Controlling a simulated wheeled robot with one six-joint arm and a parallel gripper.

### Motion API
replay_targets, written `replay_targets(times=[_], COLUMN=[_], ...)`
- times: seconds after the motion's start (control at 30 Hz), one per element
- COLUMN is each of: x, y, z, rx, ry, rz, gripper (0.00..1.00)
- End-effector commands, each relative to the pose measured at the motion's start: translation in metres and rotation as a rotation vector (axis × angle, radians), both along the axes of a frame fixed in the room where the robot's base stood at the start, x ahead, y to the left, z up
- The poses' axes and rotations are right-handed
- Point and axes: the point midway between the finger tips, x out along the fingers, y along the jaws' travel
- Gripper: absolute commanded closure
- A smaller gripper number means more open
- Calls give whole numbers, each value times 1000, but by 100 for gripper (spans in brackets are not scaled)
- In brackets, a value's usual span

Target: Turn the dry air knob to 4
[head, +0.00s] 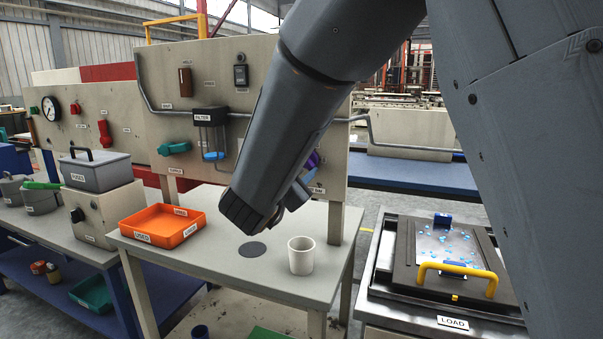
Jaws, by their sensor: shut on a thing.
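My arm crosses the view from the upper right and ends in front of the right part of the beige panel (335,150). My gripper (303,180) is mostly hidden behind my own wrist; only a small part shows at its right edge, close to the panel. A purple piece (313,160), which looks like the dry air knob, shows just beside it. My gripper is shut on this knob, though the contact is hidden. A small label below it is partly covered. The knob's pointer and scale numbers are hidden, so its setting cannot be read.
A grey table (205,254) under the panel carries an orange tray (163,224), a white cup (301,256) and a dark round disc (253,249). A filter unit (210,132) hangs left of my arm. A press plate with a yellow handle (457,279) stands at right.

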Motion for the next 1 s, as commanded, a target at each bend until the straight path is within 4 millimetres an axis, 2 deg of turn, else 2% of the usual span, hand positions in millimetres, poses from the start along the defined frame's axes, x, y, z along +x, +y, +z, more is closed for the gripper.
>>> replay_targets(times=[0.4, 1.0], x=[0, 0], y=[0, 0], z=[-1, 0], rx=[198, 233], ry=[-73, -85], rz=[1, 1], gripper=[83, 83])
